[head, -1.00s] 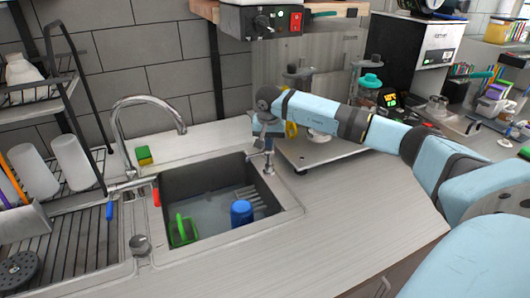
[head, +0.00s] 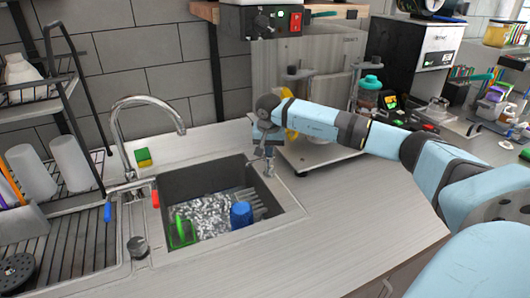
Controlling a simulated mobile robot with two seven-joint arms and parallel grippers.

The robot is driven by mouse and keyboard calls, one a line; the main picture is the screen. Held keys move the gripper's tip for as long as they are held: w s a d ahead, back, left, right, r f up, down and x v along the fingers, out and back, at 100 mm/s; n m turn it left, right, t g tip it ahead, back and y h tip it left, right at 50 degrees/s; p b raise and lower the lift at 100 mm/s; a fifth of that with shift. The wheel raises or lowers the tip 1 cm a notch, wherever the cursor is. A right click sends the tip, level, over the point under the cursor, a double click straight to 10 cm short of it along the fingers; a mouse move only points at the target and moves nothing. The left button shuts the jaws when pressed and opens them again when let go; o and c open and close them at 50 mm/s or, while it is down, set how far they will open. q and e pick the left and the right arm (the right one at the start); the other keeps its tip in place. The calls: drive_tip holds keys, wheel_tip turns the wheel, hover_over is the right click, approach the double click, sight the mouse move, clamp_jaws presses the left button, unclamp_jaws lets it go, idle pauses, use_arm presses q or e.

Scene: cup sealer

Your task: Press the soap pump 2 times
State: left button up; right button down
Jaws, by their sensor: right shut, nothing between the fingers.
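The soap pump (head: 269,163) is a small chrome dispenser on the right rim of the sink, upright. My right gripper (head: 263,146) points down over it and is shut, with nothing held. Its fingertips are at the pump's top; the view is too small to tell whether they touch it. Part of the pump head is hidden behind the fingers. My left gripper is not in view.
The sink (head: 292,211) holds a blue cup (head: 241,215) and a green item (head: 181,232). A chrome faucet (head: 147,99) arches at its left. A sponge (head: 143,157) lies behind. The right counter (head: 350,212) is clear.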

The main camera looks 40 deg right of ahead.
drive_tip(key=shift+w+d+p+v, duration=0.15)
drive_tip(key=shift+p+v, duration=0.35)
drive_tip(key=shift+v, duration=0.35)
drive_tip(key=shift+w+d+p+v, duration=0.1)
drive_tip(key=shift+p+v, duration=0.4)
drive_tip(key=shift+v, duration=0.3)
drive_tip(key=shift+r, duration=0.1)
drive_tip(key=shift+s+a+b+x, duration=0.15)
drive_tip(key=shift+b+x, duration=0.45)
drive_tip(key=shift+x, duration=0.35)
drive_tip(key=shift+s+a+b+x, duration=0.15)
drive_tip(key=shift+b+x, duration=0.4)
drive_tip(key=shift+x, duration=0.4)
drive_tip(key=shift+w+d+p+v, duration=0.1)
drive_tip(key=shift+d+p+v, duration=0.05)
drive_tip(key=shift+p+v, duration=0.6)
drive_tip(key=shift+w+d+p+v, duration=0.15)
drive_tip(key=shift+p+v, duration=0.25)
drive_tip(key=shift+v, duration=0.55)
drive_tip(key=shift+r, duration=0.1)
